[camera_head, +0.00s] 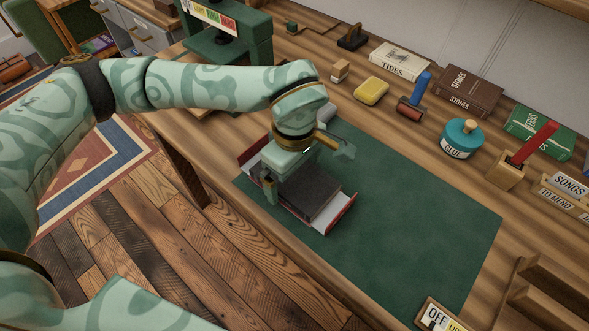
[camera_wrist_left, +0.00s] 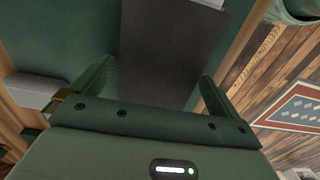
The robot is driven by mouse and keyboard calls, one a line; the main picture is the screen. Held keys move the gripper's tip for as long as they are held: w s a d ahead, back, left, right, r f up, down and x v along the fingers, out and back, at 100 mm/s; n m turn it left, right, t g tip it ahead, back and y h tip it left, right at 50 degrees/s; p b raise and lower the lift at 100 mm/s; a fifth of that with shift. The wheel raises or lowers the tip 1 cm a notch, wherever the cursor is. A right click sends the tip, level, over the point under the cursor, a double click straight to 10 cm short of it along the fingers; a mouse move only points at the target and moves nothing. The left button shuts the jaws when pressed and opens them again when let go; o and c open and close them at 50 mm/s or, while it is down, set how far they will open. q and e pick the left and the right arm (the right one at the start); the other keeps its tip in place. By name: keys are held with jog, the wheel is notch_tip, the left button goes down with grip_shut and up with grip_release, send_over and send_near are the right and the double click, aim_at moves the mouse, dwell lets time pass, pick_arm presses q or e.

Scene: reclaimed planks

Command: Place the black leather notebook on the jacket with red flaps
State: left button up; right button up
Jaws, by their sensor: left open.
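The black leather notebook (camera_head: 312,190) lies on the open jacket with red flaps (camera_head: 336,220) on the green mat, with a red flap showing at each end and a pale inner face beside the notebook. My left gripper (camera_head: 302,172) is right above the notebook, fingers apart on either side of it. In the left wrist view the dark notebook (camera_wrist_left: 168,50) fills the space between and beyond the open fingers (camera_wrist_left: 155,88). I cannot tell whether the fingers touch it. A pale bit of the jacket shows at the top of the left wrist view. My right gripper is not in view.
The green mat (camera_head: 420,220) is bare to the right. A green press (camera_head: 232,40) stands at the back left. A grey block (camera_wrist_left: 40,90) lies beside the gripper.

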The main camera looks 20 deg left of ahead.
aim_at(295, 177)
pick_arm(q)
notch_tip(295, 177, up, 12)
jog(key=p, duration=0.4)
jog(key=shift+p, duration=0.3)
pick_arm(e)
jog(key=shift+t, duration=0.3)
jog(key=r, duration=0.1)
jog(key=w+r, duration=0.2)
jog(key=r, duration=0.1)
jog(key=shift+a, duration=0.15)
